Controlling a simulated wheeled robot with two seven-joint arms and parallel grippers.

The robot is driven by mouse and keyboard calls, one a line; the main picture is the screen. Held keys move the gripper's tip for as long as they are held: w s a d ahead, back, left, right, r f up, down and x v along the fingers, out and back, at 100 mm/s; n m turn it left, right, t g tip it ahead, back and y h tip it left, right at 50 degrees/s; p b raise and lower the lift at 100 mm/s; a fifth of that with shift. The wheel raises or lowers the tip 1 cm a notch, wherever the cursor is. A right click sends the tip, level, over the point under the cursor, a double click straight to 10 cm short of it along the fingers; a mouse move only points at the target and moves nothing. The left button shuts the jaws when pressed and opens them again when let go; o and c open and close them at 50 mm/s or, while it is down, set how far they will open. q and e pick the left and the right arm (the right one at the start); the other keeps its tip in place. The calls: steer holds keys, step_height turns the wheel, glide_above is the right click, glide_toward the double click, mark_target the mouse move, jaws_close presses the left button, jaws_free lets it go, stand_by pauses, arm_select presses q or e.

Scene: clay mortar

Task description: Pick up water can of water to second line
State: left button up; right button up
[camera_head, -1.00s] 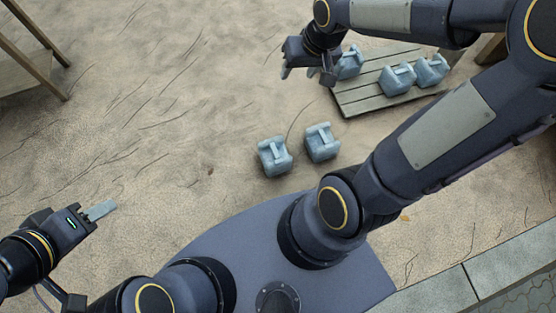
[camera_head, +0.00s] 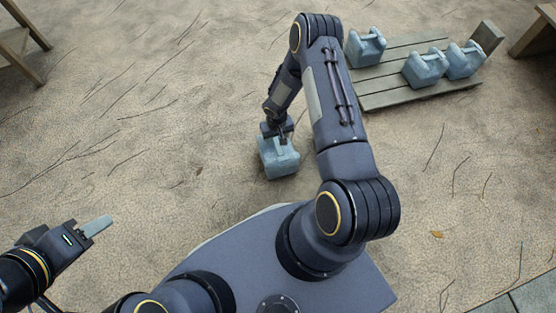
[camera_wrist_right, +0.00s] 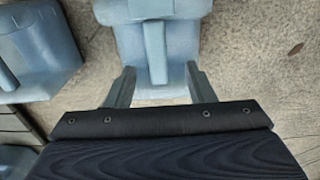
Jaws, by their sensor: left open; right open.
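A blue-grey water can (camera_head: 278,160) with a top handle stands on the sandy ground in front of my base. My right gripper (camera_head: 277,138) is directly above it, pointing down, open. In the right wrist view, the can (camera_wrist_right: 135,88) lies between the spread fingers of my right gripper (camera_wrist_right: 162,88), with its handle lined up between them. I cannot tell whether the fingers touch it. My left gripper (camera_head: 97,226) is open and empty at lower left.
A wooden pallet (camera_head: 390,98) at upper right bears three similar cans (camera_head: 366,47), (camera_head: 424,68), (camera_head: 464,60). Wooden furniture shows at the upper left (camera_head: 25,40) and upper right edge. Paving lies at lower right. The sand at left is clear.

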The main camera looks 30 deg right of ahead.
mark_target(278, 145)
step_height(278, 145, down, 6)
steer(key=b, duration=0.2)
steer(key=shift+s+d+b, duration=0.15)
steer(key=shift+b, duration=0.2)
jaws_close()
stand_by(1.0)
steer(key=shift+r, duration=0.15)
